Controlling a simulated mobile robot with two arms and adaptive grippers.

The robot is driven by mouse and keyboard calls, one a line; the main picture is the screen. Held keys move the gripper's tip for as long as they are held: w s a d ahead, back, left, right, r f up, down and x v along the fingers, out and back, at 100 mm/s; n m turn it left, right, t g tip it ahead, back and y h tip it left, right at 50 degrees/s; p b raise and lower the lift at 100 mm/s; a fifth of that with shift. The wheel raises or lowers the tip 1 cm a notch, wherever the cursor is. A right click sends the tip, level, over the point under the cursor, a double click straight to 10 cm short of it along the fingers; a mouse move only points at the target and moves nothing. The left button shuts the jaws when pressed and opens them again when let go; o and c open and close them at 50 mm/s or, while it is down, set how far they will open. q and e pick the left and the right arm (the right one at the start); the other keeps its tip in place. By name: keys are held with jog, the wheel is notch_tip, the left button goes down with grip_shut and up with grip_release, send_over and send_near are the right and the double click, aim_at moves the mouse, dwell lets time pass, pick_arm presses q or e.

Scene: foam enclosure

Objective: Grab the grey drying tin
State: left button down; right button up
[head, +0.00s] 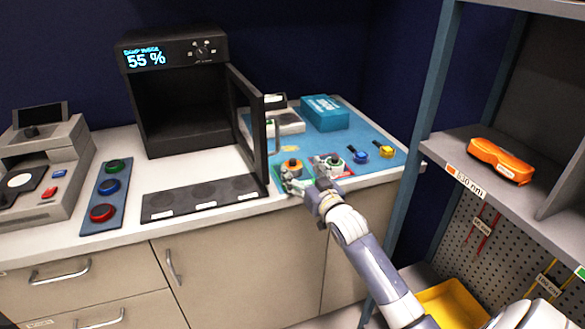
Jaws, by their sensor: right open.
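I cannot clearly pick out a grey drying tin. Two small items sit at the front of the blue mat: one with an orange top (292,163) on a green patch, and one with a green top (333,158) on a red patch. Either may be the tin; they are too small to tell. My right gripper (312,174) is open at the counter's front edge, its fingers spread close to these two items and partly covering them. I cannot tell whether it touches either. My left gripper is out of view.
A black cabinet (180,105) reading 55 % stands with its door (248,125) open, left of the gripper. A blue box (324,113), a blue item (361,156) and a yellow item (386,152) are on the blue mat (350,135). A shelf post (420,130) rises at right.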

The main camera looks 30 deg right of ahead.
aim_at(294, 163)
jog(key=shift+w+d+f+p, duration=0.1)
jog(key=shift+w+d, duration=0.05)
jog(key=shift+w, duration=0.9)
jog(key=shift+w+d+f+p, duration=0.1)
jog(key=shift+w+d, duration=0.05)
jog(key=shift+w, duration=0.85)
jog(key=shift+w+d+p, duration=0.1)
jog(key=shift+w+d, duration=0.05)
jog(key=shift+w, duration=0.9)
jog(key=shift+c, duration=0.6)
jog(key=c, duration=1.1)
